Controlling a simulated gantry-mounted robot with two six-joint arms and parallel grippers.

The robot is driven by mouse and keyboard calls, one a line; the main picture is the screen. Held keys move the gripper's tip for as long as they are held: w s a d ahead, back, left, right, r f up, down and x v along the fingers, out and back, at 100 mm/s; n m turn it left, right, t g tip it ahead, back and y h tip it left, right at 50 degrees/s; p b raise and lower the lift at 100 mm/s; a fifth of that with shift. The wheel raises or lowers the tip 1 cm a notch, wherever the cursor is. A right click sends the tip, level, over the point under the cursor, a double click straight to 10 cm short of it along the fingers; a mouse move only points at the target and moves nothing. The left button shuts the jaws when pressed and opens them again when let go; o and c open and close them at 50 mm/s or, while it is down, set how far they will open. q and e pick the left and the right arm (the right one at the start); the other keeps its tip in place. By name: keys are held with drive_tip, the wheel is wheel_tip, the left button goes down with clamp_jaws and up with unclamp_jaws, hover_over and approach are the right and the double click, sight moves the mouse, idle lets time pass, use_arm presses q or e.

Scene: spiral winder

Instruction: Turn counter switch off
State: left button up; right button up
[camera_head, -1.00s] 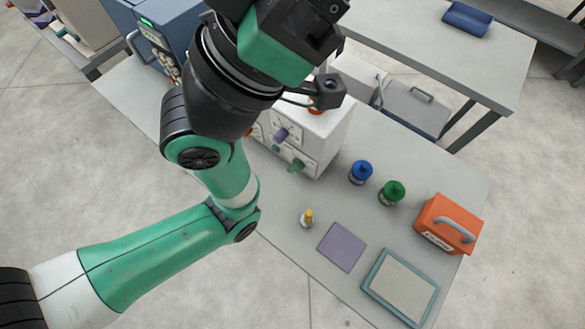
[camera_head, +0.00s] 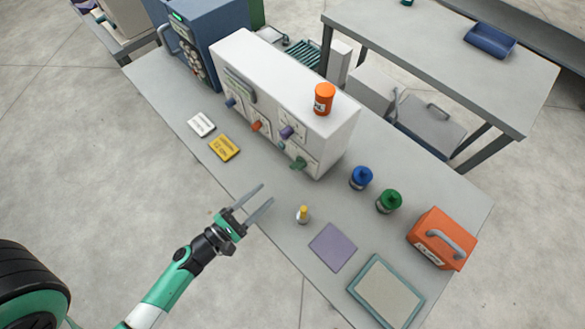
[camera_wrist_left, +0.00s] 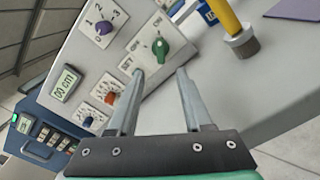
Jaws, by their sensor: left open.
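The white winder box (camera_head: 330,140) stands on the bench with several coloured knobs on its front. A green knob (camera_head: 298,163) sits low near the front's right end. In the left wrist view this green knob (camera_wrist_left: 160,48) has small labels around it, among them one like OFF. Its exact pointer direction is hard to read. My left gripper (camera_head: 267,193) is open and empty, in front of the box and apart from it. In the left wrist view its fingertips (camera_wrist_left: 159,72) point towards the green knob. My right gripper is not in view.
A purple knob (camera_head: 287,132) and an orange knob (camera_head: 257,126) are near the green one. A small yellow-topped object (camera_head: 303,214) stands near the left gripper. Blue (camera_head: 361,178) and green (camera_head: 389,201) bottles stand right of the box. An orange jar (camera_head: 324,99) is on top.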

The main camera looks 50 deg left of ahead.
sight(294, 169)
use_arm(q)
drive_tip(key=w, duration=0.7)
drive_tip(key=w+a, duration=0.1)
drive_tip(key=w, duration=0.3)
drive_tip(key=shift+w+p, duration=0.3)
clamp_jaws()
